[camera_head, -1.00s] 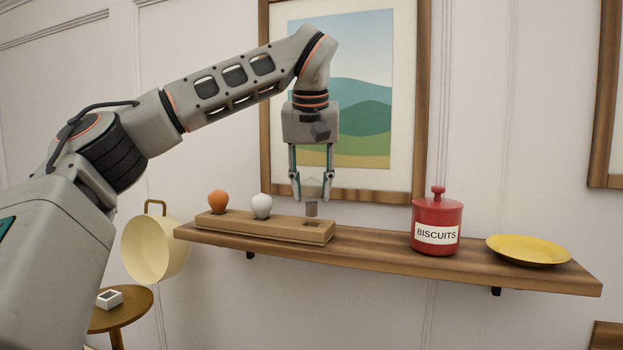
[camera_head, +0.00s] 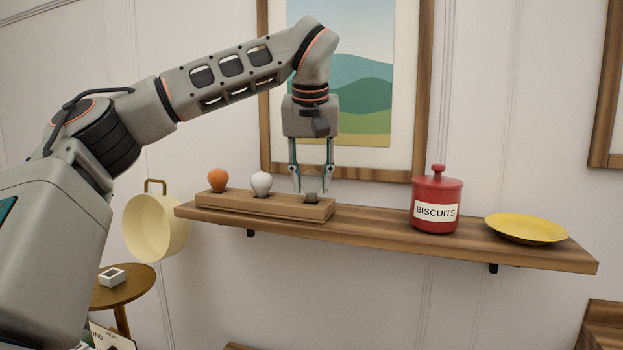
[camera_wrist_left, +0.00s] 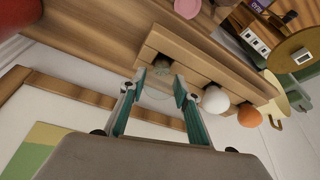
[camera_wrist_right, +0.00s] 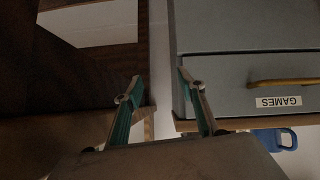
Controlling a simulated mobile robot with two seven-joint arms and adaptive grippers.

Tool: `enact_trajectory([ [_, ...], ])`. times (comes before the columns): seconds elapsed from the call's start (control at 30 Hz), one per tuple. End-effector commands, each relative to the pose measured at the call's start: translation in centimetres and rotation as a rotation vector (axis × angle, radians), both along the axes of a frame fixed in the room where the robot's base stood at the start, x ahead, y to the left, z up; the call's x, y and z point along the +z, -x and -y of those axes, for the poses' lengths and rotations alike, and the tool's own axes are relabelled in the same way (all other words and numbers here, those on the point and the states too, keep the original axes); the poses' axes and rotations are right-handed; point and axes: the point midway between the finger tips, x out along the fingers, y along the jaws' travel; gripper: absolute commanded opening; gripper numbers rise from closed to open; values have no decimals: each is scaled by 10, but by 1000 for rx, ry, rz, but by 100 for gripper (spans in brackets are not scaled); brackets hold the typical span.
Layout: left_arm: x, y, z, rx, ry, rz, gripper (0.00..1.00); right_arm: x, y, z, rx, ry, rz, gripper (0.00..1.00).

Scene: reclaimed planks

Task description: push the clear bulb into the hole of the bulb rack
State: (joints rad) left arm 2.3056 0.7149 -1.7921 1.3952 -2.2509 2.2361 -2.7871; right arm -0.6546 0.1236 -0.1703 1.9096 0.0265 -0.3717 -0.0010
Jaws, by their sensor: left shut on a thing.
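The wooden bulb rack (camera_head: 264,206) lies on the shelf, with an orange bulb (camera_head: 217,179) and a white bulb (camera_head: 262,183) standing in it. My left gripper (camera_head: 312,190) points down over the rack's right end. It is shut on the clear bulb (camera_wrist_left: 157,92), whose see-through glass is between the fingers in the left wrist view. The bulb's grey base (camera_head: 312,197) is upright at the right hole, its lower end at the rack's top; how deep it sits I cannot tell. My right gripper (camera_wrist_right: 158,80) is open and empty, away from the rack.
A red biscuit jar (camera_head: 436,203) and a yellow plate (camera_head: 526,228) stand on the shelf (camera_head: 380,232) to the right. A cream pan (camera_head: 155,228) hangs at the left. A picture frame (camera_head: 420,90) is behind the gripper. Grey drawers (camera_wrist_right: 245,80) are near my right gripper.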

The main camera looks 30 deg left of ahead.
Motion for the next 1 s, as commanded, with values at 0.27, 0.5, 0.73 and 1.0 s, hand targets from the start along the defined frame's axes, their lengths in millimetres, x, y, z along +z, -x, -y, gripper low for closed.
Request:
enact_trajectory([
  [0.27,-2,0,0,-1,0,0,14,0,0,-3,-5,-8,-1,40],
  [0.5,-6,0,0,-1,0,0,14,0,0,-4,-4,-9,-1,40],
  [0.73,-9,0,0,0,0,-1,14,0,0,-4,-3,-8,-1,40],
  [1.0,-11,0,0,1,1,-1,51,-1,1,-1,4,0,-1,40],
])
